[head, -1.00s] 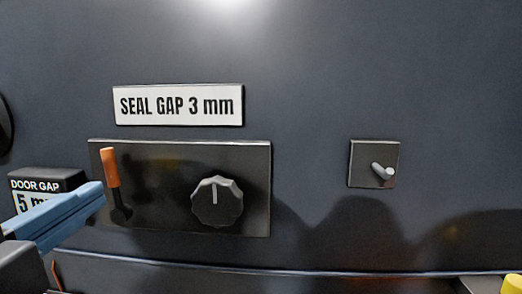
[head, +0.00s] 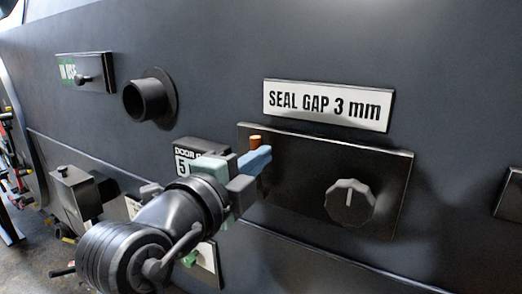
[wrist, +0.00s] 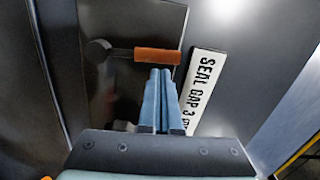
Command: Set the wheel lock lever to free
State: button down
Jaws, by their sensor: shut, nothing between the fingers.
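A lever with an orange grip (head: 256,140) stands on a dark panel (head: 300,152). I cannot read a name for it. In the head view only the top of its grip shows; my gripper hides the rest. In the wrist view the orange grip (wrist: 157,56) and its dark pivot (wrist: 97,51) show, with the grip pointing toward the seal gap label, so upright. My gripper (head: 258,160) is shut and empty. In the wrist view its blue fingertips (wrist: 161,74) are right beside the orange grip; I cannot tell whether they touch it.
A knob (head: 350,204) sits on the same panel, right of the lever. The label reading SEAL GAP 3 mm (head: 327,105) is above. A round pipe stub (head: 146,98) and a small plate with a dark peg (head: 84,75) stick out at left. A door gap label (head: 190,149) is behind my arm.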

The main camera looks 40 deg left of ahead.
jog(key=shift+s+a+r+n, duration=0.1)
jog(key=shift+a+n, duration=0.4)
jog(key=shift+n, duration=0.2)
dwell(0.4)
jog(key=s+a+f+n+b, duration=0.1)
jog(key=a+f+n, duration=0.1)
jog(key=a+n, duration=0.4)
jog(key=shift+s+n+b, duration=0.2)
jog(key=shift+n+b, duration=0.15)
jog(key=shift+n, duration=1.15)
